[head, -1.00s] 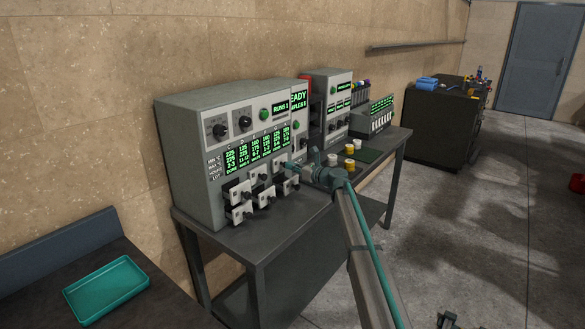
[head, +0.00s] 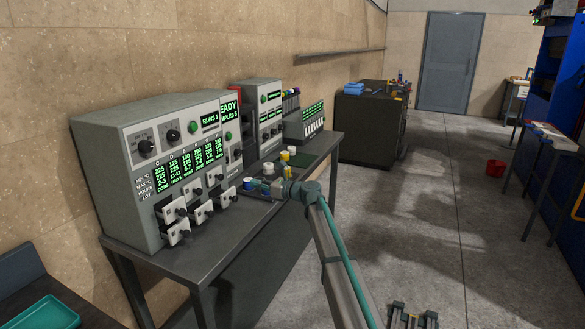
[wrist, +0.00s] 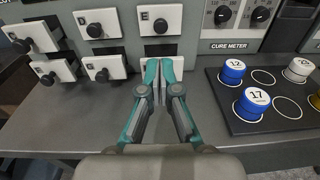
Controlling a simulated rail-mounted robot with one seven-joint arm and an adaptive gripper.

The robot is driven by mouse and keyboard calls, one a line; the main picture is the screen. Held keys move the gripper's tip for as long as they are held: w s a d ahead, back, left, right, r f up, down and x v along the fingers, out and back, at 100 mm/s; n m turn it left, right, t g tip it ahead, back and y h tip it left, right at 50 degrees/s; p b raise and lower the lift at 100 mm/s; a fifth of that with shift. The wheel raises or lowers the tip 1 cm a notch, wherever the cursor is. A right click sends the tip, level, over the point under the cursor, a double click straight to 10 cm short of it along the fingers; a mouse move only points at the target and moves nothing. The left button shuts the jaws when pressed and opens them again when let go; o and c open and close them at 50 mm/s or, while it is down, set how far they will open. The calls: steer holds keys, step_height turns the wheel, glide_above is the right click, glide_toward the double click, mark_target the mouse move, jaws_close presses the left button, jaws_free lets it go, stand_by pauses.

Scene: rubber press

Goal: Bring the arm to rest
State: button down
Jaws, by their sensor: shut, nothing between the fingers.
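My gripper (wrist: 159,66) has teal fingers that lie close together, shut and empty. In the wrist view it hangs above the grey bench (wrist: 85,125), in front of the white drawers of the oven unit, below the drawer marked E (wrist: 160,19). The head view shows my arm reaching over the bench, with the gripper (head: 257,185) near the right end of the drawer unit (head: 155,130). The fingertips are small there.
A dark tray (wrist: 270,128) with blue-rimmed capped pots 12 (wrist: 233,71) and 17 (wrist: 251,103) lies right of the gripper. A cure meter (wrist: 230,20) stands behind it. A teal tray (head: 38,315) sits at lower left.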

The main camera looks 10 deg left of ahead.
steer(key=s+d+f+n+g+h, duration=0.1)
steer(key=s+d+f+n+h, duration=0.4)
steer(key=s+d+f, duration=0.7)
steer(key=s+d+f+n+g+h, duration=0.2)
steer(key=s+d+f+n, duration=0.4)
steer(key=f, duration=1.1)
steer(key=s+d+f+n+g+h, duration=0.1)
steer(key=s+d+f+n+h, duration=0.3)
steer(key=s+d+f+n, duration=0.8)
steer(key=s+d+f+m+g+h, duration=0.1)
steer(key=s+d+f+g+h, duration=0.1)
steer(key=s+d+f, duration=0.6)
steer(key=s+d+f+m+g+h, duration=0.15)
steer(key=s+d+f, duration=0.35)
steer(key=s, duration=0.6)
steer(key=s+d+f+g+h, duration=0.1)
steer(key=s+d, duration=0.3)
steer(key=s, duration=0.7)
steer(key=s+d+f+g+h, duration=0.1)
steer(key=s+d+f+g, duration=0.1)
steer(key=s, duration=1)
steer(key=shift+s+d+f, duration=0.25)
steer(key=shift+d+f, duration=0.45)
steer(key=shift+d, duration=0.55)
